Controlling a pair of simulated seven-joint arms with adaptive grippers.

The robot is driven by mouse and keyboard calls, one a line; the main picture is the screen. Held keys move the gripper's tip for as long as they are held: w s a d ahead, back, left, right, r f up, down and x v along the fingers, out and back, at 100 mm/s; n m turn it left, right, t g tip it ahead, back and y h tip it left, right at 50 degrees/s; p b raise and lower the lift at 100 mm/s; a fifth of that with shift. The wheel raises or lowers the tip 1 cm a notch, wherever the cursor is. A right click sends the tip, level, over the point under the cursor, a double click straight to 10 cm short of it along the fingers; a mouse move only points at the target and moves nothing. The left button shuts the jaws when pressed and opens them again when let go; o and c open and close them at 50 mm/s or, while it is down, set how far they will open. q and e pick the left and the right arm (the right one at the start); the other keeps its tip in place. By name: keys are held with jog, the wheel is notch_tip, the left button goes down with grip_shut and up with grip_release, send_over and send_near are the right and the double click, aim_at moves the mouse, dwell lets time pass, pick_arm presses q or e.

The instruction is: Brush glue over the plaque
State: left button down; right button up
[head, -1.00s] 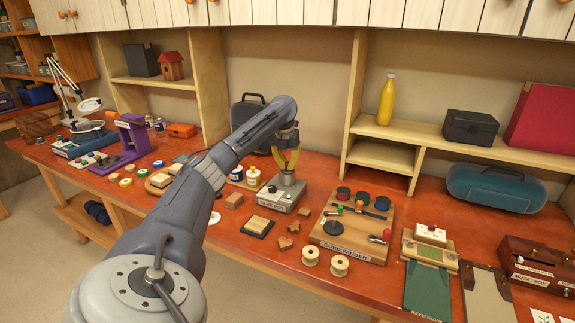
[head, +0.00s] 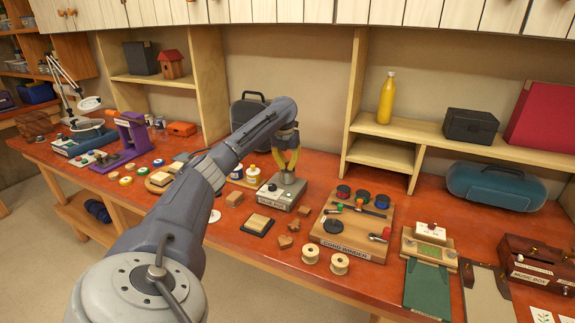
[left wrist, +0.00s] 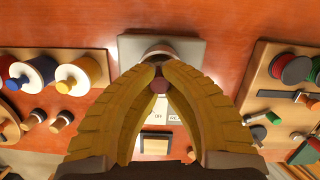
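The glue pot (head: 283,192) is a grey box with a round opening on top, standing mid-bench. My left gripper (head: 287,169) points down over it, yellow fingers close to the opening. In the left wrist view the fingertips (left wrist: 160,68) come together on both sides of a dark reddish handle end (left wrist: 159,86), which looks like the brush; its bristles are hidden. The pot's grey top (left wrist: 190,48) lies just beyond. A pale square plaque (head: 259,222) lies on a dark base in front of the pot, left of it. My right gripper is not in view.
The cord winder board (head: 352,226) with spools stands right of the pot. Glue-like jars (head: 252,174) stand behind left. Small wooden blocks (head: 283,242) lie in front of the pot. A yellow bottle (head: 387,100) is on the shelf.

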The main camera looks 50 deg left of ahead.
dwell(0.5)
pick_arm(q)
jog(key=shift+r, duration=3.5)
